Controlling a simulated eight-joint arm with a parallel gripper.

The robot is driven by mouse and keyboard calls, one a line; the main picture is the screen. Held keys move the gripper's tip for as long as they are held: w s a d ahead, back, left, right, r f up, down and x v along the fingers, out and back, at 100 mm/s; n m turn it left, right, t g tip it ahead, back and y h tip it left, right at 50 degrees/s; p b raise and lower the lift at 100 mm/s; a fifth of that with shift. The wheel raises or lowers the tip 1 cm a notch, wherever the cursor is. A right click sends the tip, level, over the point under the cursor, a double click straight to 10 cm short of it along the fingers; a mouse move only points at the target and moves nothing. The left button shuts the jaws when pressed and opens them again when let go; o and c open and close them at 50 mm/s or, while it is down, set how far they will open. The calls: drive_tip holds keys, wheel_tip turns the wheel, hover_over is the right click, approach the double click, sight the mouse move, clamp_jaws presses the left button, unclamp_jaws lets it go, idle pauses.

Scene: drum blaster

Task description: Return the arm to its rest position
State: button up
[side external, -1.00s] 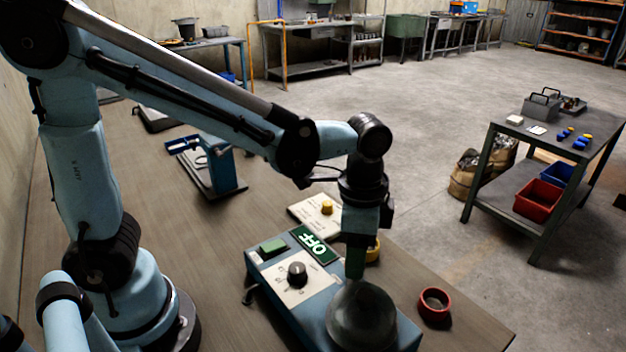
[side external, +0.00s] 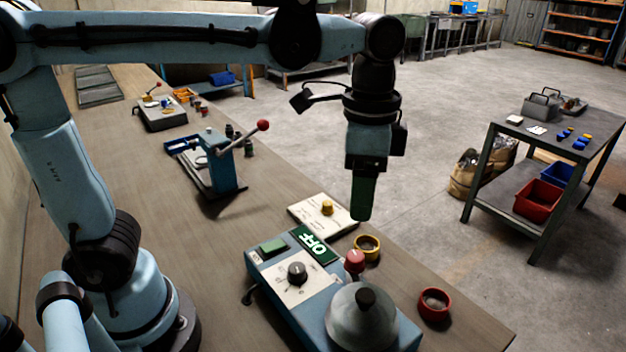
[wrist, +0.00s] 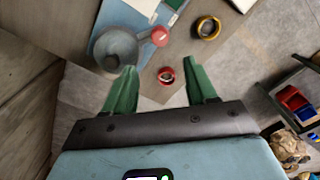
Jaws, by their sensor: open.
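My gripper (side external: 361,212) hangs pointing down above the bench near its right edge, clear of the blue machine. In the wrist view its two green fingers (wrist: 160,95) are apart with nothing held between them. The blue machine (side external: 283,262) has a black knob, a green button and a green sign reading OFF. A grey domed drum (side external: 350,322) with a black knob on top sits at its front end, and a red knob (side external: 355,262) stands beside it. The drum (wrist: 115,47) and red knob (wrist: 160,36) also show in the wrist view.
A yellow ring (side external: 367,247) and a red ring (side external: 435,304) lie on the bench (side external: 460,325). A white panel with a yellow knob (side external: 327,208) lies behind the machine. A blue press with a red-tipped lever (side external: 228,165) stands farther back. A cart (side external: 555,137) stands right, across open floor.

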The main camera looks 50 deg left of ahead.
drive_tip(key=shift+r, duration=0.2)
drive_tip(key=s+a+f+n+t, duration=0.3)
drive_tip(key=a+f+n+t, duration=0.4)
drive_tip(key=a+n, duration=0.2)
drive_tip(key=a, duration=0.2)
drive_tip(key=shift+a+f, duration=0.2)
drive_tip(key=shift+a, duration=0.15)
idle(0.6)
